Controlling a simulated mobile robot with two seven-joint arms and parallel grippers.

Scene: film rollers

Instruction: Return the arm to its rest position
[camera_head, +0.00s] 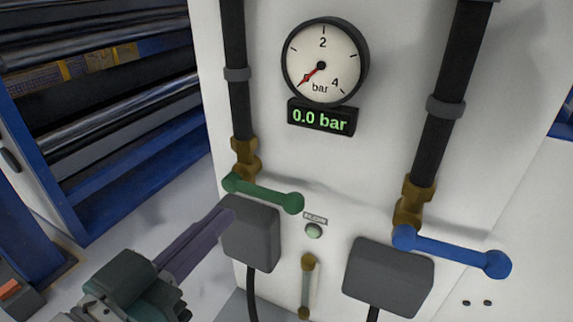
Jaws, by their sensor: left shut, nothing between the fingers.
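My left gripper (226,214) comes in from the lower left. Its long dark fingers are shut with nothing between them. In the picture its tips overlap the left edge of a grey box (252,240), just below the green valve handle (265,194). I cannot tell whether they touch the box. The green handle lies crosswise to its black pipe (240,110). The blue valve handle (455,252) on the right also lies crosswise to its pipe (440,125). My right gripper is not in view.
A white panel (390,60) carries a round gauge (325,60), needle at the low end, and a display (321,117) reading 0.0 bar. A flow lamp (313,231), a small tube (308,287) and a second grey box (388,277) sit below. A roller machine (100,110) stands left.

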